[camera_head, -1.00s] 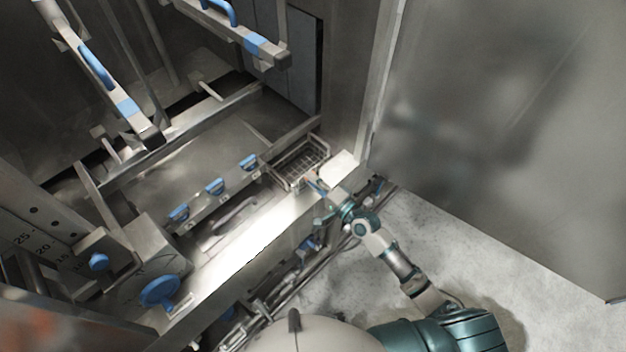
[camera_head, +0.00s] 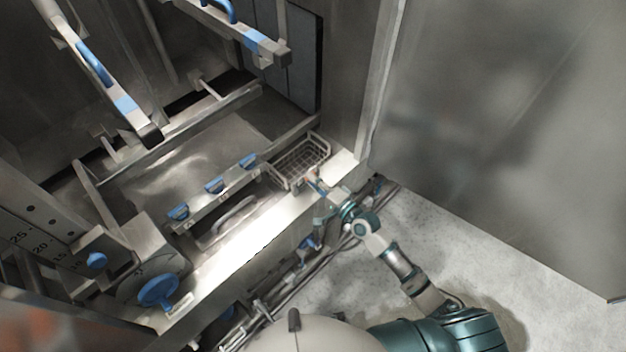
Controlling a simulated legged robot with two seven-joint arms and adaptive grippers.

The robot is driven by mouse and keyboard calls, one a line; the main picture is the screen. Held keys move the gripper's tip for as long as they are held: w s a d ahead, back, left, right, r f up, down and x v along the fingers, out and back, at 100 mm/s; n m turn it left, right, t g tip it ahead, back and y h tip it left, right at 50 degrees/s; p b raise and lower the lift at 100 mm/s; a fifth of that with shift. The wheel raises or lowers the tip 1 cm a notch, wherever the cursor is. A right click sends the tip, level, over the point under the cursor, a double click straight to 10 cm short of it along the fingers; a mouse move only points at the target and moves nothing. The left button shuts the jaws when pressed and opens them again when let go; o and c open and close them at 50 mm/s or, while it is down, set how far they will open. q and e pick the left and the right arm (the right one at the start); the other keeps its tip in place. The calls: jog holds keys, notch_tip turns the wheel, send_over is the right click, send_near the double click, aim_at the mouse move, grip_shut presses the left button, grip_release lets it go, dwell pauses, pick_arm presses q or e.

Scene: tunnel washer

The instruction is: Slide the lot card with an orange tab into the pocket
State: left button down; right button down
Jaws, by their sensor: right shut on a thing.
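My right gripper (camera_head: 318,186) is at the bright metal ledge, just below the wire basket's right end. It is shut on a small thin thing with a hint of orange at the fingertips, which I take to be the lot card (camera_head: 311,176). The card's outline is too small to make out, and the fingers hide part of it. I cannot pick out the pocket with certainty. My left gripper is not in view.
A wire basket (camera_head: 300,160) sits at the ledge's far end. The bright ledge (camera_head: 245,240) runs down to the lower left. Several blue handles, including a large blue knob (camera_head: 158,291), stand along the machine. A grey wall panel (camera_head: 500,120) stands at right.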

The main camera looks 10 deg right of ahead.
jog(key=c, duration=1.1)
grip_release()
jog(key=shift+s+d, duration=0.1)
